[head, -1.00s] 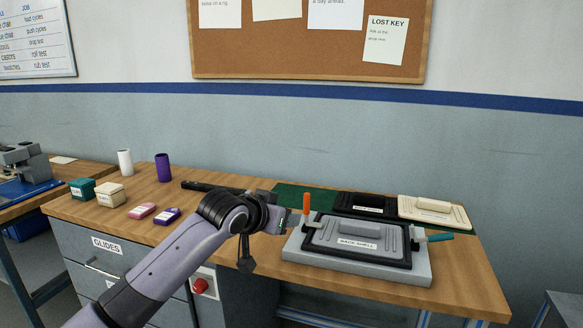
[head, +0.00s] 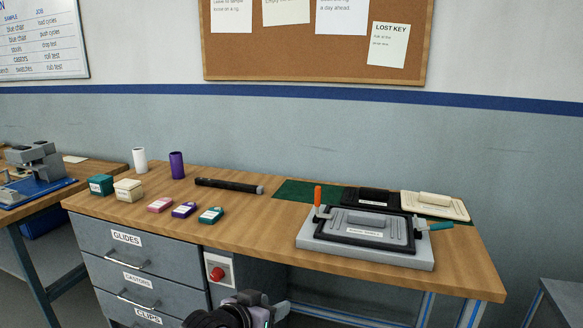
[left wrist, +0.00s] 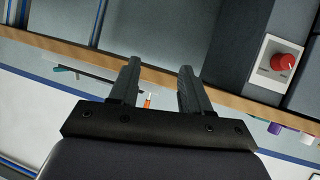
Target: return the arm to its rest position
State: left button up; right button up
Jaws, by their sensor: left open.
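My left gripper (head: 272,308) is at the bottom edge of the head view, low in front of the workbench, with much of the arm out of frame. In the left wrist view its two dark fingers (left wrist: 159,68) are apart with nothing between them. The bench edge (left wrist: 235,99) shows behind the fingers in that view. My right gripper is in neither view.
The wooden bench top (head: 255,225) carries a grey fixture (head: 420,262) with orange and teal handles, a dark rod (head: 228,186) and several small boxes. A red knob (head: 216,274) and drawers (head: 135,262) face me.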

pick_arm(q)
jog(key=s+a+f+y, duration=0.1)
jog(key=s+a+f, duration=0.4)
jog(key=s, duration=0.4)
jog(key=s+a+f+n+y, duration=0.1)
jog(key=s+a+f, duration=0.4)
jog(key=s, duration=0.5)
jog(key=s+a+f+n+y, duration=0.1)
jog(key=s+a+f+y, duration=0.1)
jog(key=s+a+f, duration=0.4)
jog(key=s, duration=0.4)
jog(key=shift+f+p, duration=0.15)
jog(key=shift+p, duration=0.2)
jog(key=shift+d, duration=0.1)
